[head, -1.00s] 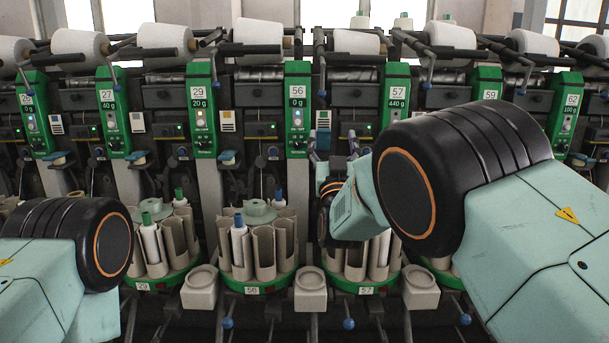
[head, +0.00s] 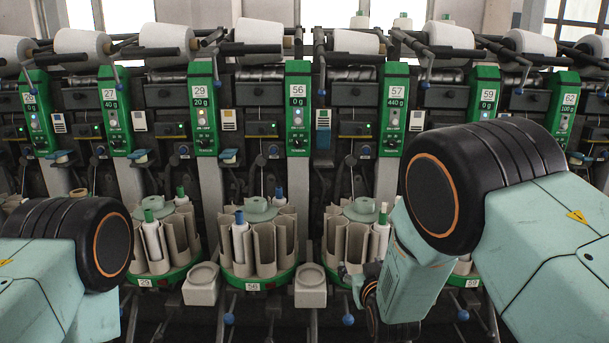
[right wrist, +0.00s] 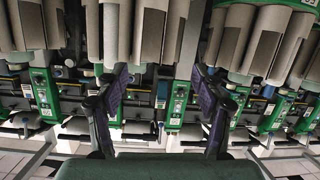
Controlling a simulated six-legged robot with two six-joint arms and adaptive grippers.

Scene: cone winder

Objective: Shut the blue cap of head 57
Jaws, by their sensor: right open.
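Head 57 has a green panel (head: 396,108) marked 57. To its left, below a pale tag, a teal-blue cap (head: 323,138) stands upright; similar caps at neighbouring heads lie flat. My left gripper is out of view.
The carousel of head 57 (head: 350,240) holds beige tubes and a white bobbin (head: 380,238). The carousel of head 56 (head: 258,240) stands to its left, with a light box (head: 310,287) between them. Yarn cones (head: 355,42) and dark bars run above.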

